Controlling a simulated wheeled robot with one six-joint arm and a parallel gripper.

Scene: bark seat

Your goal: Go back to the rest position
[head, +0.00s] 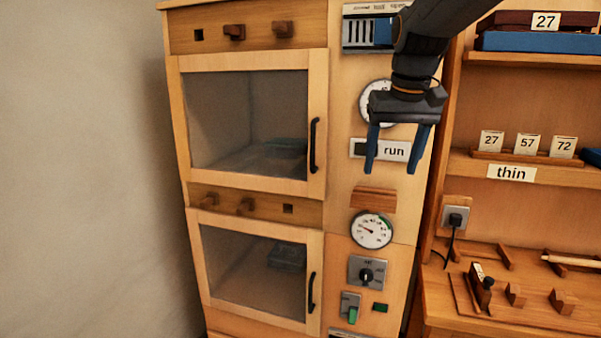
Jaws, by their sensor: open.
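My gripper (394,150) hangs from the upper right of the head view, pointing down. Its two blue fingers are spread apart with nothing visible between them. It is in front of the cabinet's control panel (345,205), over the "run" label (394,150) and partly covering a round dial (368,104). I cannot tell how far it is from the panel.
The wooden cabinet has an upper glass door (235,120) and a lower glass door (250,272), both closed, with black handles. A lower gauge (371,230), a knob (366,273) and a green switch (352,315) sit below. Shelves and a workbench (450,300) stand right.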

